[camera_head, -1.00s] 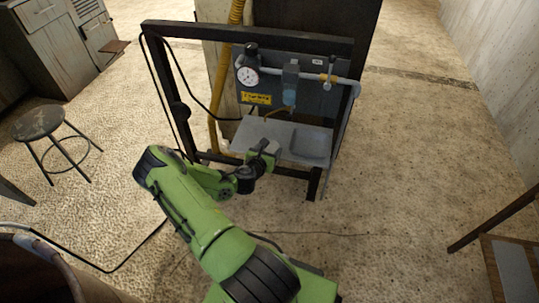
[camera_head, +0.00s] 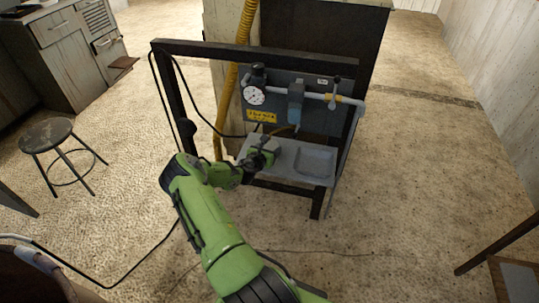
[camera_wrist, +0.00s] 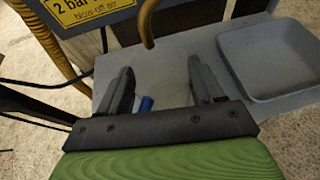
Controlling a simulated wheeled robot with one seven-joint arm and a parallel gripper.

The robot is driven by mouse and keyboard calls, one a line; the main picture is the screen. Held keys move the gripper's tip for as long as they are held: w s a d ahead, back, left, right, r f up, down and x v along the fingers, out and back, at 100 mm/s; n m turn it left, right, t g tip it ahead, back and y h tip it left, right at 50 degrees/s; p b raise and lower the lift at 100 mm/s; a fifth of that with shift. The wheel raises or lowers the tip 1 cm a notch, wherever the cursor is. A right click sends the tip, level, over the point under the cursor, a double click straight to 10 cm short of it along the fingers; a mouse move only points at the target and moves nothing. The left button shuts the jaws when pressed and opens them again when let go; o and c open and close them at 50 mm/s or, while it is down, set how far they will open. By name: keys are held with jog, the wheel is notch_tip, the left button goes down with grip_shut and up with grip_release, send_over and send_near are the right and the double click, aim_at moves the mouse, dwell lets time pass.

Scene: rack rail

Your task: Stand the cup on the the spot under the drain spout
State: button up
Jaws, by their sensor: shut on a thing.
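My gripper (camera_head: 270,152) is over the left part of the grey shelf (camera_head: 316,181) of the rack. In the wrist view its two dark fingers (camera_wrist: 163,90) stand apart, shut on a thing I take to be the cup. The cup itself cannot be clearly made out. A small blue piece (camera_wrist: 145,104) shows low between the fingers; I cannot tell whether it belongs to the cup. The brown drain spout (camera_wrist: 148,25) hangs just beyond the fingers, pointing down; it also shows in the head view (camera_head: 283,129). The spot under it cannot be picked out.
A shallow square tray (camera_wrist: 268,97) is at the shelf's right. Above are a gauge (camera_head: 254,95), a blue filter unit (camera_head: 295,103) and a yellow label (camera_head: 261,116). A yellow hose (camera_head: 231,80) and black cables run at the left. A stool (camera_head: 47,135) stands far left.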

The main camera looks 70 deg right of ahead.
jog(key=shift+f+b, duration=0.45)
jog(key=shift+f, duration=0.15)
dwell(0.4)
jog(key=o, duration=1.1)
jog(key=shift+r, duration=0.1)
jog(key=p+v, duration=0.3)
jog(key=v, duration=1.2)
jog(key=shift+a+r+p, duration=0.15)
jog(key=shift+a+p, duration=0.15)
jog(key=shift+p, duration=0.05)
